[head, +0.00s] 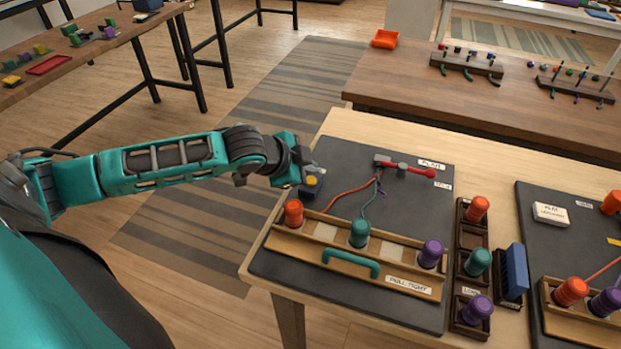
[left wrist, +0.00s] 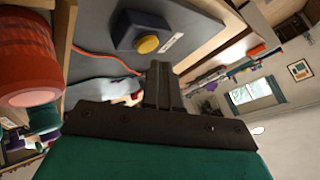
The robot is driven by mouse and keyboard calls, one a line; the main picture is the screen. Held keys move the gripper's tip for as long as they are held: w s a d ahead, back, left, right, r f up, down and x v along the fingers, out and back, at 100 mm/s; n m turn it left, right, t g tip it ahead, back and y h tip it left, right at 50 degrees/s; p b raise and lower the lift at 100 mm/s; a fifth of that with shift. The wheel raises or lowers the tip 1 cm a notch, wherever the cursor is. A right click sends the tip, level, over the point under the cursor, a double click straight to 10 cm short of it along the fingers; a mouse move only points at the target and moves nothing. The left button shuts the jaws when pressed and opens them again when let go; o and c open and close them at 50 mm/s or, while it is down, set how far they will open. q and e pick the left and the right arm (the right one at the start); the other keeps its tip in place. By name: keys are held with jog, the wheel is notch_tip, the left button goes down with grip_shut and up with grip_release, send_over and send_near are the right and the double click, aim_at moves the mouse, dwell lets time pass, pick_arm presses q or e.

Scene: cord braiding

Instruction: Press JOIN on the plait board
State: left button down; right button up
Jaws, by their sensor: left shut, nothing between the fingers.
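The plait board (head: 400,191) is a dark slab on the light wooden table in the head view. In the left wrist view the box (left wrist: 127,30) and yellow button (left wrist: 148,44) show just beyond the fingertips. My left gripper (head: 305,164) is shut and empty, close beside the button; its fingers (left wrist: 160,74) look apart from it, though contact is hard to judge. My right gripper is not in view.
The board bears a wooden rail with orange (head: 293,213), teal (head: 359,233) and purple (head: 432,253) spools, a teal handle (head: 351,263) and a red lever (head: 415,171). Red and teal cords run to a clamp. A spool rack (head: 460,238) and second board (head: 560,250) lie right.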

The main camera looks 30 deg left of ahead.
pick_arm(q)
jog(key=shift+f, duration=0.1)
jog(key=shift+f, duration=0.35)
jog(key=shift+f, duration=0.6)
dwell(1.0)
jog(key=shift+r+p, duration=1)
jog(key=shift+p, duration=0.1)
jog(key=shift+r, duration=0.1)
